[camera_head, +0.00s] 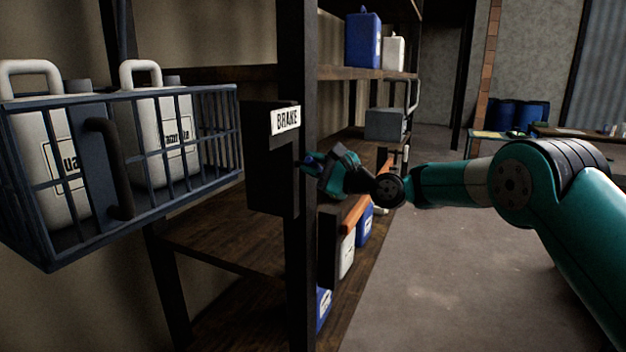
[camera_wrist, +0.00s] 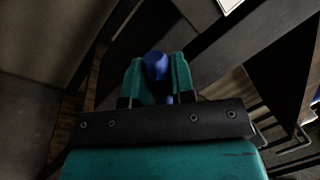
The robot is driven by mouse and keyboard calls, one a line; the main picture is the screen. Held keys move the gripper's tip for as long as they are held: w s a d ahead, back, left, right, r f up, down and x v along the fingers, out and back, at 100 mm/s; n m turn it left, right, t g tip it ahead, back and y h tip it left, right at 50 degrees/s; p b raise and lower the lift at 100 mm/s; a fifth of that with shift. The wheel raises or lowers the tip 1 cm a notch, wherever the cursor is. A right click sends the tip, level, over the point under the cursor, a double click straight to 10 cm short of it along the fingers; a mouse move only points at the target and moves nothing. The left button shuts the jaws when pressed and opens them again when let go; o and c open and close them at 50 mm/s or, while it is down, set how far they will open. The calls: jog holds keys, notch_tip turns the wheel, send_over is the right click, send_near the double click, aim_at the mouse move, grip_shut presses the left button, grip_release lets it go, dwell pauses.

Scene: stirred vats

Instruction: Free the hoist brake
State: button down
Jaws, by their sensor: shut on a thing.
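The hoist brake is a dark box (camera_head: 268,165) with a white label (camera_head: 286,120) reading BRAKE, fixed at a black upright post. A blue knob (camera_wrist: 155,66) shows between the fingers of my gripper (camera_wrist: 158,80) in the wrist view. In the head view my gripper (camera_head: 314,166) is at the right side of the brake box, by the post. It is shut on the blue knob. The lower part of the knob is mostly hidden by the fingers, and how it joins the box cannot be seen clearly.
A blue wire basket (camera_head: 215,150) with white jugs (camera_head: 160,135) hangs left of the brake box. Wooden shelves (camera_head: 225,232) stand behind the post, with a blue canister (camera_head: 363,42) and a grey box (camera_head: 386,124). The floor (camera_head: 445,270) at right is clear.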

jog(key=n+b, duration=0.1)
jog(key=n, duration=0.1)
jog(key=f+n+b, duration=0.1)
jog(key=n+b, duration=0.1)
jog(key=shift+s+g+y, duration=0.1)
jog(key=shift+g+y, duration=0.3)
jog(key=shift+n+g+b, duration=0.4)
jog(key=shift+n+b, duration=0.8)
jog(key=shift+n, duration=0.8)
jog(key=c, duration=1)
grip_release()
